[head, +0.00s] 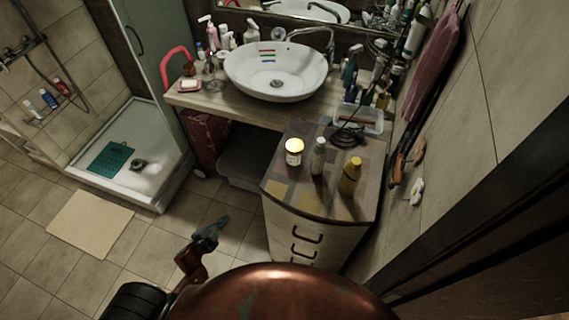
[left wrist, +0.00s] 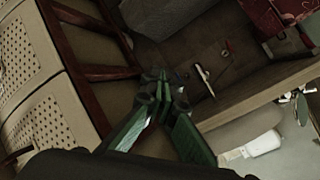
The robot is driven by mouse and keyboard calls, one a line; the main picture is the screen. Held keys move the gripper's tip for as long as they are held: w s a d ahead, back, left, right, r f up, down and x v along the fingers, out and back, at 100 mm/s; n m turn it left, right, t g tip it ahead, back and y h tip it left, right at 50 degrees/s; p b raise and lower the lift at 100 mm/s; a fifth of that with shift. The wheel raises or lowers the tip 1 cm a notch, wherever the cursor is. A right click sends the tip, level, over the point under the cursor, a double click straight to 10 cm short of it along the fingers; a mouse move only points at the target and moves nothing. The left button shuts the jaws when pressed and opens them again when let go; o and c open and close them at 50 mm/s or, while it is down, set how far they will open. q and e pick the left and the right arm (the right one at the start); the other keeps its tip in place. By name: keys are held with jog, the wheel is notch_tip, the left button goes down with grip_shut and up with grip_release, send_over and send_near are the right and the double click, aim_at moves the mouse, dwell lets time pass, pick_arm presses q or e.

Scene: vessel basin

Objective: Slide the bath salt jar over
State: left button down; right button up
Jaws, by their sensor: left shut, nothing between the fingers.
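The bath salt jar appears to be the short white jar with a pale yellow lid (head: 294,152), upright on the cabinet top (head: 282,190) near its left edge. My left gripper (head: 217,228) is shut and empty, over the floor to the left of the cabinet and apart from the jar. In the left wrist view its green fingers (left wrist: 160,88) meet with nothing between them. I cannot make out the jar in that view. My right gripper is not in view.
A slim bottle (head: 318,156) and a yellow bottle (head: 350,176) stand right of the jar. A clear bin (head: 372,125) and a dark cable (head: 348,135) lie behind. The sink (head: 275,70) is on the counter beyond. The cabinet top's front is clear.

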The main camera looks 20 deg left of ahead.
pick_arm(q)
jog(key=w+d+r+m+t+h, duration=0.1)
jog(key=w+d+r+m+h, duration=0.15)
jog(key=r, duration=0.65)
jog(key=w+d+r+m+t+h, duration=0.2)
jog(key=w+d+r+m, duration=0.15)
jog(key=r, duration=0.65)
jog(key=m+g+h, duration=0.2)
jog(key=m+h, duration=0.4)
jog(key=m, duration=0.3)
send_near(296, 158)
jog(key=s+a, duration=0.2)
jog(key=s, duration=0.5)
jog(key=p+x, duration=0.1)
jog(key=x, duration=0.9)
jog(key=shift+r, duration=0.1)
jog(key=shift+w+a, duration=0.25)
jog(key=shift+w, duration=1.6)
jog(key=shift+a, duration=0.15)
